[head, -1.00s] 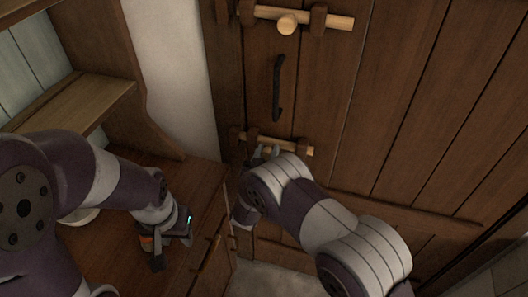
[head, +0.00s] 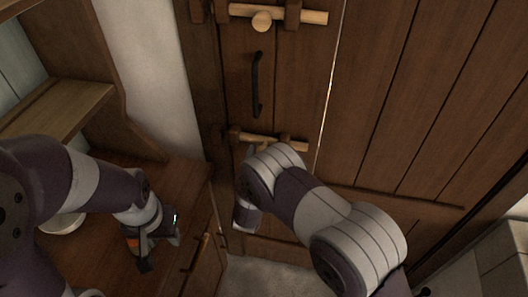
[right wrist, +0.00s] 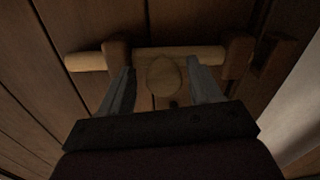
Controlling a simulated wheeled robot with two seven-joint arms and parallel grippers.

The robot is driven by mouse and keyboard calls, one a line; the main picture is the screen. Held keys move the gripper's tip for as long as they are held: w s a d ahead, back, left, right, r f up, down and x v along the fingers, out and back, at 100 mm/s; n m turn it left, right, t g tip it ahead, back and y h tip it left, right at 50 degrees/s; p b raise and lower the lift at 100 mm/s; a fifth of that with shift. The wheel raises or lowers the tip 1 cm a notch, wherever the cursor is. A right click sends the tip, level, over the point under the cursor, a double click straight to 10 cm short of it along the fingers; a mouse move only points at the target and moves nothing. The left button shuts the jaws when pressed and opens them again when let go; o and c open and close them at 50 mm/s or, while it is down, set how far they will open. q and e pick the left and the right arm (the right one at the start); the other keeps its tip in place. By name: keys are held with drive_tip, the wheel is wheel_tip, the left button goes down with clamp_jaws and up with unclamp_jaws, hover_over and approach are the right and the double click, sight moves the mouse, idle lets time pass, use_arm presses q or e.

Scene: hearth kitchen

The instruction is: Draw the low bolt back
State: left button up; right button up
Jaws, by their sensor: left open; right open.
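The low bolt (head: 262,138) is a pale wooden bar on the door, running through dark wooden brackets. In the right wrist view the bar (right wrist: 85,61) sticks out well past the left bracket (right wrist: 117,58). Its other end stops at the right bracket (right wrist: 238,55), and no bar shows between there and the separate dark keep (right wrist: 277,60). My right gripper (right wrist: 162,88) is open, with one finger on each side of the bolt's round knob (right wrist: 163,72); contact is unclear. In the head view my arm partly hides it. My left gripper (head: 145,258) is open above the cabinet top.
An upper bolt (head: 310,16) and a black pull handle (head: 256,85) are higher on the door (head: 390,100). A wooden cabinet (head: 90,265) with shelves (head: 60,108) stands at the left, beside a pale wall (head: 150,70).

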drive_tip(key=b+v, duration=0.2)
drive_tip(key=v, duration=1)
drive_tip(key=shift+d, duration=0.2)
drive_tip(key=shift+s, duration=0.1)
